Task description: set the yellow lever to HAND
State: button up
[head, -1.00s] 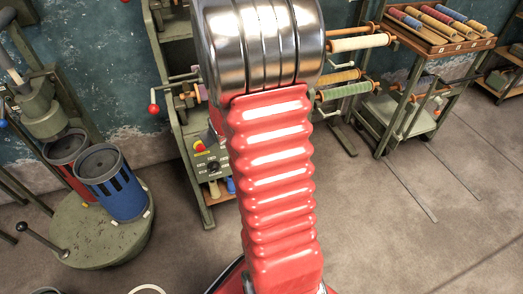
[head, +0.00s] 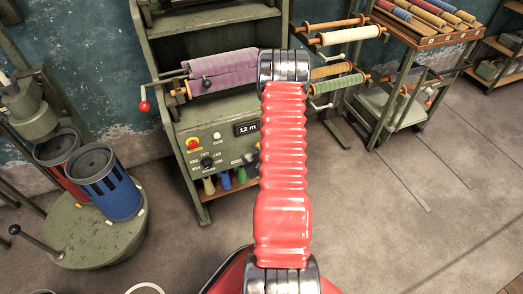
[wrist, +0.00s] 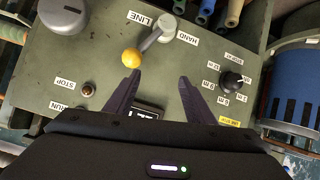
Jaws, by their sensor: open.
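The yellow lever (wrist: 131,58) shows in the wrist view as a yellow ball on a short pale grey arm. The arm runs from the ball up and right to its pivot on the green panel (wrist: 75,40). The HAND label (wrist: 187,38) is right of the pivot, and the LINE label (wrist: 139,18) is up and left of it. My gripper (wrist: 159,78) is open and empty, with two dark fingers pointing at the panel. The ball appears just beyond the left fingertip, not between the fingers; contact cannot be told. In the head view my arm hides the gripper and lever.
A black dial (wrist: 231,80) is right of the fingers. A large grey knob (wrist: 63,14) and a STOP label (wrist: 65,84) are on the left. In the head view, a machine holds a purple roll (head: 222,70); blue canister (head: 108,182) stands left.

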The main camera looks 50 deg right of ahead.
jog(key=s+a+f+m+t+h, duration=0.1)
jog(key=s+f+t+h, duration=0.3)
jog(key=s, duration=0.6)
jog(key=shift+a+f+m+h, duration=0.15)
jog(key=shift+m+h, duration=0.25)
jog(key=shift+m, duration=0.4)
jog(key=shift+s, duration=0.1)
jog(key=x, duration=1.3)
jog(key=shift+w+d, duration=0.25)
jog(key=shift+w, duration=0.05)
jog(key=shift+c, duration=0.3)
grip_shut()
jog(key=shift+d, duration=0.15)
